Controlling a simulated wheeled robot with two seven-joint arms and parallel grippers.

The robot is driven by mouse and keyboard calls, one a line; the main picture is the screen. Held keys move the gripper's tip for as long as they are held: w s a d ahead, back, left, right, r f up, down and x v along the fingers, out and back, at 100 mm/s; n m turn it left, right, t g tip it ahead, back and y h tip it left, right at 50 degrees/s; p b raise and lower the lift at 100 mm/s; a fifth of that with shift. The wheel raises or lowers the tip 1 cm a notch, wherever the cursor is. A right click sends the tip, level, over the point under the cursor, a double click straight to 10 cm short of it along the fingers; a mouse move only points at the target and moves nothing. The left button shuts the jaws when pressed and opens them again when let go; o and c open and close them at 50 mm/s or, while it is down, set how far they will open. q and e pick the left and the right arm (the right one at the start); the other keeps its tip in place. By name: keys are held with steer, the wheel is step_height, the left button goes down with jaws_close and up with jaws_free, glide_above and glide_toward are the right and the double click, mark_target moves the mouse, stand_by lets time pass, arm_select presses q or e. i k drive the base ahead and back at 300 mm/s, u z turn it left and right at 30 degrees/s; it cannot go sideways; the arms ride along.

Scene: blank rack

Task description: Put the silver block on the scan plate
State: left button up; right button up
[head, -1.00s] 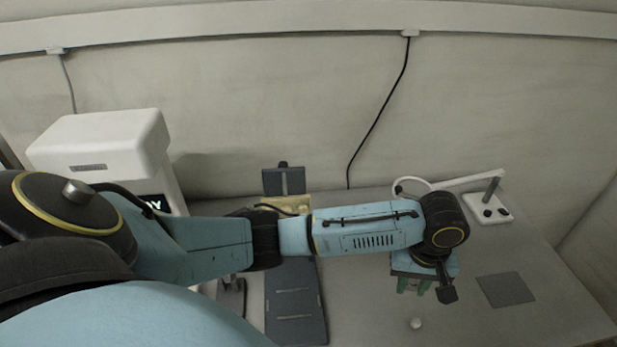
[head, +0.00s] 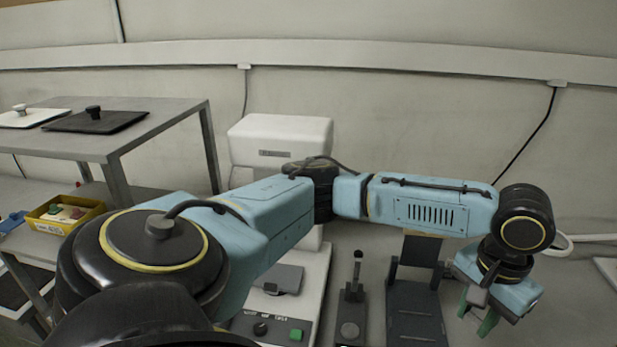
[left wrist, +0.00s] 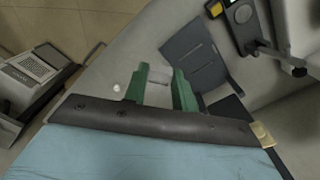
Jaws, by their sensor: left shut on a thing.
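My left gripper (head: 476,312) has green fingers pointing down beside the dark slotted fixture (head: 415,305). In the left wrist view its fingers (left wrist: 158,88) are shut on a pale grey piece (left wrist: 158,95), which looks like the silver block; the fingers hide part of it. A white machine (head: 280,135) stands left of the gripper in the head view. A flat grey plate (head: 284,279) lies on its base and may be the scan plate; my forearm passes in front of the machine. My right gripper is not in view.
A small lever fixture (head: 350,310) stands between the machine and the slotted fixture. At the left is a metal rack (head: 165,125) with a black lid (head: 98,122) on top and a yellow bin (head: 62,212) lower down. A small white knob (left wrist: 116,88) shows on the bench.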

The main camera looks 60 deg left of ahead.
mark_target(276, 273)
steer(key=u, duration=0.05)
steer(key=k, duration=0.35)
steer(key=z, duration=0.65)
steer(key=i, duration=0.75)
steer(key=u, duration=1.7)
